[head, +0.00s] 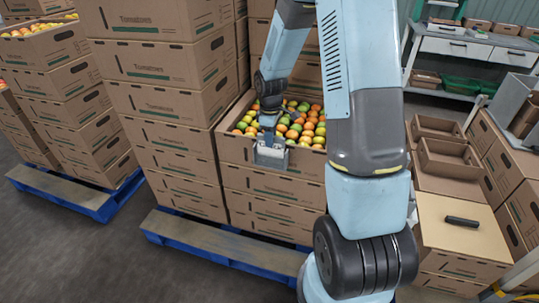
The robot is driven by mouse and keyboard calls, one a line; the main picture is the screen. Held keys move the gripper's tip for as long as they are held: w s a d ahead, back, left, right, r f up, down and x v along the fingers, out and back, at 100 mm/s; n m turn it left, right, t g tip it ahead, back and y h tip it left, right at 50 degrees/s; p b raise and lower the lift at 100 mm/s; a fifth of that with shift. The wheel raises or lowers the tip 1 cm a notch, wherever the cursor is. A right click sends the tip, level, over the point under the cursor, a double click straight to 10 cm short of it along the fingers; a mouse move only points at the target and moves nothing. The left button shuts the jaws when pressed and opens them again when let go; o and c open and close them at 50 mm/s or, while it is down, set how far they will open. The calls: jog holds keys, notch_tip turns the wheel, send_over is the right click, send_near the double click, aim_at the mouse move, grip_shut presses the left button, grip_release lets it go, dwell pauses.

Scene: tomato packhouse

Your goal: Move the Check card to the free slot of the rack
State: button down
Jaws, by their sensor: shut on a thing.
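My gripper (269,139) is low at the front rim of an open tomato carton (238,152) in the head view. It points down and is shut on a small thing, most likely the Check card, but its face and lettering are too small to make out. A small pale grey piece (271,157) shows right at the fingertips, against the carton's front wall. I cannot tell whether it is a holder on the carton, the rack or part of what I hold. No free slot can be made out.
The carton holds red, orange and green tomatoes (303,124) and tops a stack on a blue pallet (225,250). A taller carton stack (165,100) stands close on the left. My arm hides the carton's right side. Empty trays (447,158) and a workbench (470,45) are at right.

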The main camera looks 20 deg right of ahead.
jog(key=shift+r, duration=2.2)
jog(key=shift+w, duration=0.1)
